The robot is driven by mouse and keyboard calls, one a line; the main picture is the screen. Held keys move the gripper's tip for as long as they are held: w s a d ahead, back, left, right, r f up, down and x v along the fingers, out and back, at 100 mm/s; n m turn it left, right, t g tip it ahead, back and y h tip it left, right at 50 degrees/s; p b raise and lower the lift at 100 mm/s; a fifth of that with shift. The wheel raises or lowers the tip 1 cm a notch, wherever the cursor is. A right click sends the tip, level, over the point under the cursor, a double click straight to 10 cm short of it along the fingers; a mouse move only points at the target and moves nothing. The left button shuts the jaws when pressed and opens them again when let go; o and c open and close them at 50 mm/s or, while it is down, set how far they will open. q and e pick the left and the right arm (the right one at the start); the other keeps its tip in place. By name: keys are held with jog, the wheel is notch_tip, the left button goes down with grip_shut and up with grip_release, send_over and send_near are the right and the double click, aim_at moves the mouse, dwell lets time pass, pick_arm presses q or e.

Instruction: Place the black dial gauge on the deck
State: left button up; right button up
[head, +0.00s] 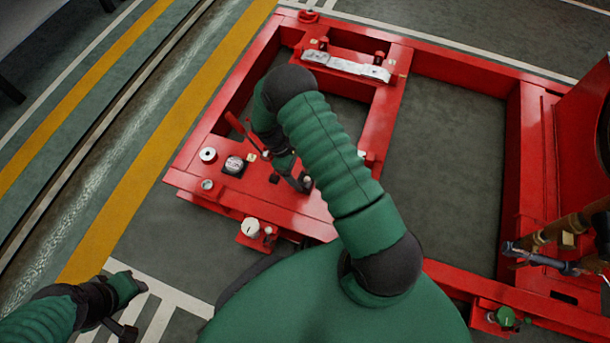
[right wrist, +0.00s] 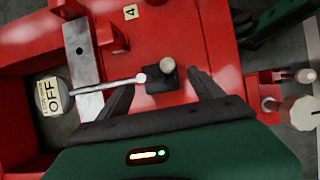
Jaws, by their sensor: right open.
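A dark round piece with a pale marked face (head: 233,165) sits on the red deck (head: 255,195) in the head view; it may be the black dial gauge, but I cannot be sure. My right gripper (head: 293,176) is over the deck to its right. In the right wrist view, its open fingers (right wrist: 161,88) are on either side of a small black block (right wrist: 160,83) with a pale round knob and a silver rod. I cannot tell whether they touch it. My left gripper (head: 132,306) is at the lower left, its fingers apart and empty, away from the deck.
White-topped round fittings (head: 208,154) are on the deck's left part. A white knob (head: 250,228) is on the front bracket. A round piece marked OFF (right wrist: 51,97) is left in the wrist view. My right arm hides part of the red frame. Bare floor (head: 440,165) shows inside it.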

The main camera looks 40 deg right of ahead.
jog(key=a+r+m+t+y+p, duration=0.15)
jog(key=a+r, duration=0.35)
jog(key=r, duration=0.6)
jog(key=a+r+m+t+p, duration=0.1)
jog(key=a+r+t+p, duration=0.3)
jog(key=r, duration=0.7)
jog(key=s+a+r+m+t+b, duration=0.1)
jog(key=s+a+r+m+b, duration=0.1)
jog(key=s+r, duration=0.4)
jog(key=a+m+y, duration=0.1)
jog(key=a, duration=0.1)
jog(key=shift+s+a+t, duration=0.35)
jog(key=shift+s, duration=0.05)
